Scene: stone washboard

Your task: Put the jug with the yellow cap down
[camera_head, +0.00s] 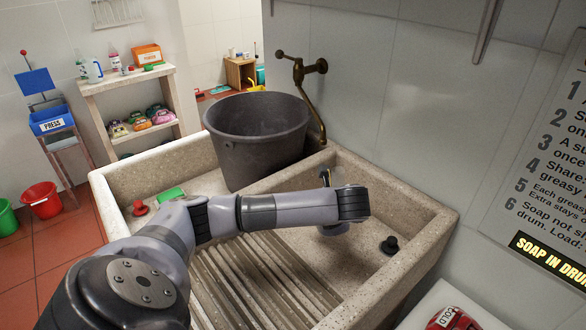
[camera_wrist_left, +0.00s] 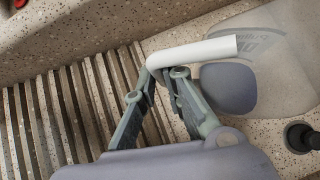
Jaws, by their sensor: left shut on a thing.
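In the left wrist view my left gripper (camera_wrist_left: 161,80) is shut on the white handle (camera_wrist_left: 195,53) of a translucent jug (camera_wrist_left: 283,55) with dark lettering. The jug's body lies beyond the fingers at the right, over the speckled stone, and is cut off by the frame edge. No yellow cap shows clearly. I cannot tell whether the jug touches the stone. My right gripper is not in view.
The stone washboard (camera_head: 253,272) has ribs at the front. A large grey bucket (camera_head: 255,140) stands behind, under a brass tap (camera_head: 308,95). A black plug (camera_head: 390,245) lies in the right basin. A green block (camera_head: 171,195) and red plug (camera_head: 140,208) sit at the left.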

